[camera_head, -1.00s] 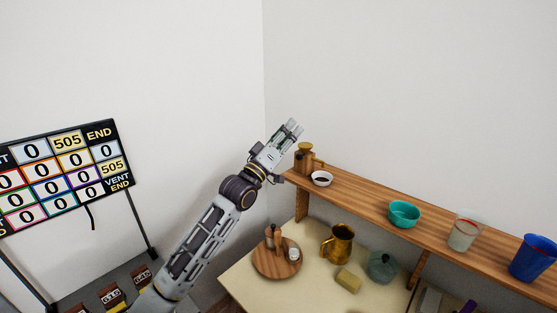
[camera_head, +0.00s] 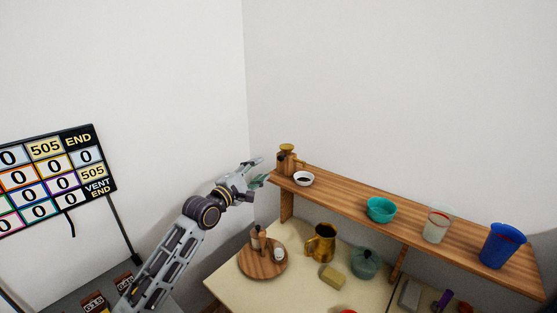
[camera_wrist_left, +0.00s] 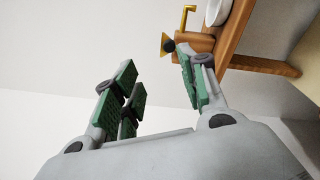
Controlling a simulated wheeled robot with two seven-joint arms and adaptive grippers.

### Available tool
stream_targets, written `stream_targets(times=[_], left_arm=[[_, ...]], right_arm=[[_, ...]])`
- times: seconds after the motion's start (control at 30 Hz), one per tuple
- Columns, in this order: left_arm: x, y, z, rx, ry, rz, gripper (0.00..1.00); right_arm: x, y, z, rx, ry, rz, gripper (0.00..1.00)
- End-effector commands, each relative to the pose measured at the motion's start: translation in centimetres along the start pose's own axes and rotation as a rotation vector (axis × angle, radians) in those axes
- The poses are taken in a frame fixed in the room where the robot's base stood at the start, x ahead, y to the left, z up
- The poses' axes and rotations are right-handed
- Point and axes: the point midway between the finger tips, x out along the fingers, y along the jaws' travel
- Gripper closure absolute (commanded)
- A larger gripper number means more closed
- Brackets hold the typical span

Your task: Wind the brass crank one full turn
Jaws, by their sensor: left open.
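A small wooden grinder (camera_head: 284,164) with a brass top stands at the left end of the wooden shelf. Its brass crank (camera_head: 288,148) sticks out at the top toward the right. In the left wrist view the brass crank (camera_wrist_left: 187,18) shows at the top edge, above the wooden body (camera_wrist_left: 197,42). My left gripper (camera_head: 261,171) is open and empty, just left of the grinder and close to it. In the left wrist view its green-padded fingers (camera_wrist_left: 163,85) are spread apart, and the right finger overlaps the grinder's side. My right gripper is not in view.
The shelf (camera_head: 345,191) also bears a white bowl (camera_head: 303,178), a teal bowl (camera_head: 380,209), a clear cup (camera_head: 437,224) and a blue cup (camera_head: 502,245).

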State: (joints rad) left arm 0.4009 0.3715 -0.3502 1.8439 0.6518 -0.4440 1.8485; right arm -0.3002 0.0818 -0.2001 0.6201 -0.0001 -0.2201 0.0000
Motion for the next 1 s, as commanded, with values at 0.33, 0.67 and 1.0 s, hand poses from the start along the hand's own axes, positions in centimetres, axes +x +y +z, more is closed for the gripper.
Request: stream_targets(times=[0.33, 0.67, 1.0], left_arm=[[-0.04, -1.16, -0.29, -0.327, 0.022, -0.050, 0.58], [-0.04, -1.14, -0.29, -0.409, 0.023, -0.048, 0.58], [0.14, -1.12, -0.29, -0.407, 0.023, -0.048, 0.58]], right_arm=[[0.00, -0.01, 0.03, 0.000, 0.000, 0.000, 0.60], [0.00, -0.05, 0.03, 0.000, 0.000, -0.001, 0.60], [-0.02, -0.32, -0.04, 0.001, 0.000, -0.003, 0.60]])
